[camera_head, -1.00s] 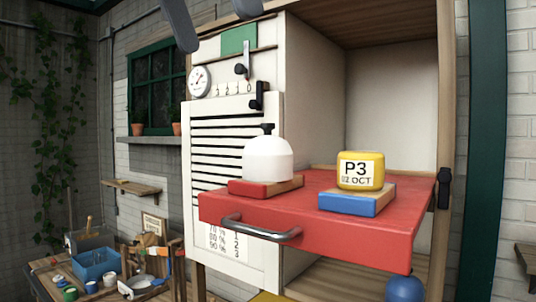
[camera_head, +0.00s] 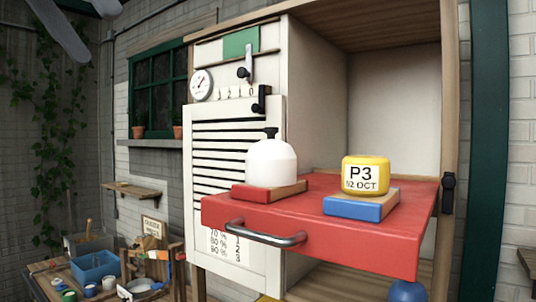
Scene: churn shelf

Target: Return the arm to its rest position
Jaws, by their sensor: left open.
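My left gripper (camera_head: 75,42) shows at the top left corner of the head view, grey and partly cut off by the picture edge. Its jaws are open with nothing between them. It is up and to the left of the shelf cabinet, in front of the wall and clear of everything on the shelf. My right gripper is not in view.
A red pull-out shelf (camera_head: 300,222) with a metal handle (camera_head: 265,235) juts from the cabinet. On it, a white bottle (camera_head: 271,163) stands on a red block (camera_head: 268,192), and a yellow P3 container (camera_head: 365,174) on a blue block (camera_head: 360,206). A cluttered workbench is at lower left.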

